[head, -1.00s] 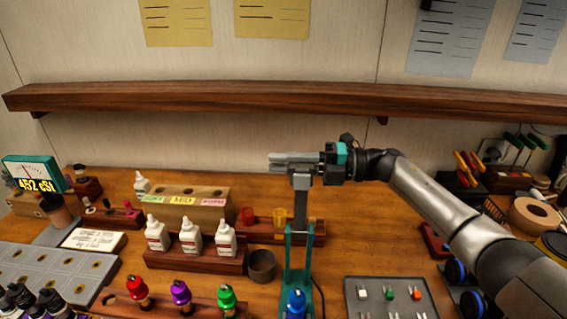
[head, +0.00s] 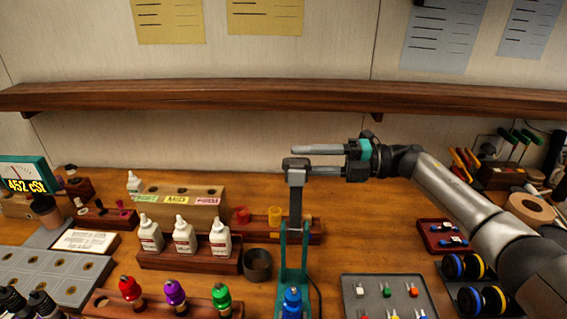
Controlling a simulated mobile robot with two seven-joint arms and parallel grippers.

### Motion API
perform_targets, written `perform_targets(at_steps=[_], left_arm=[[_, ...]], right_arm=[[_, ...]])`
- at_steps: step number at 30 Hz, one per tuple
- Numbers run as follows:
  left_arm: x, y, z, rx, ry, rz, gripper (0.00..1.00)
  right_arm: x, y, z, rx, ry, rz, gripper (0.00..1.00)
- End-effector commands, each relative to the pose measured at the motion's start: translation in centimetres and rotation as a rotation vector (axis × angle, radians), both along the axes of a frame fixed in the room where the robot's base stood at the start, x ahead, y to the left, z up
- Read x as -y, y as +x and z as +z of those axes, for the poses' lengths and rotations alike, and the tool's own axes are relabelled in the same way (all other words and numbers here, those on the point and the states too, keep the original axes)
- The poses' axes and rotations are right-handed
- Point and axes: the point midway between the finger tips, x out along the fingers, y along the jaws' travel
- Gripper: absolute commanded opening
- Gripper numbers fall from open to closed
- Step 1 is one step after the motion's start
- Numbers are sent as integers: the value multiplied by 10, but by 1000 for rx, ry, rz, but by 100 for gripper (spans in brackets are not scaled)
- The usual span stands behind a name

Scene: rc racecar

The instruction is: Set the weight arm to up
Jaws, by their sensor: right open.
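The weight arm (head: 295,206) is a grey bar standing upright on a teal stand (head: 283,262), with a darker block (head: 296,166) at its top. My right gripper (head: 303,160) is open at the top of the weight arm, its fingers pointing left. The upper finger lies above and behind the block. The lower finger is just to the right of the block; I cannot tell whether it touches. My left gripper is out of view.
A wooden shelf (head: 200,95) runs along the wall behind. White bottles in a rack (head: 190,259) and a dark cup (head: 257,265) stand left of the stand. A grey tray with small coloured parts (head: 383,312) lies to the right. The table behind the gripper is fairly clear.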

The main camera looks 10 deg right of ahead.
Motion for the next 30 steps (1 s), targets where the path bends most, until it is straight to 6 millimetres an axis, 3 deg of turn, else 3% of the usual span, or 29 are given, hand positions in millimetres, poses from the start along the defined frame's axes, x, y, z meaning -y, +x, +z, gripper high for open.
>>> perform_targets(at_steps=[6,12,18,30], left_arm=[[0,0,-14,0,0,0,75],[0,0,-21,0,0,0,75],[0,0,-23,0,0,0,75],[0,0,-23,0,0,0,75]], right_arm=[[53,-15,-3,0,-2,-4,45],[83,-23,-1,0,-1,-3,45],[94,-27,0,0,0,-1,45],[94,-27,0,0,0,-1,45]])
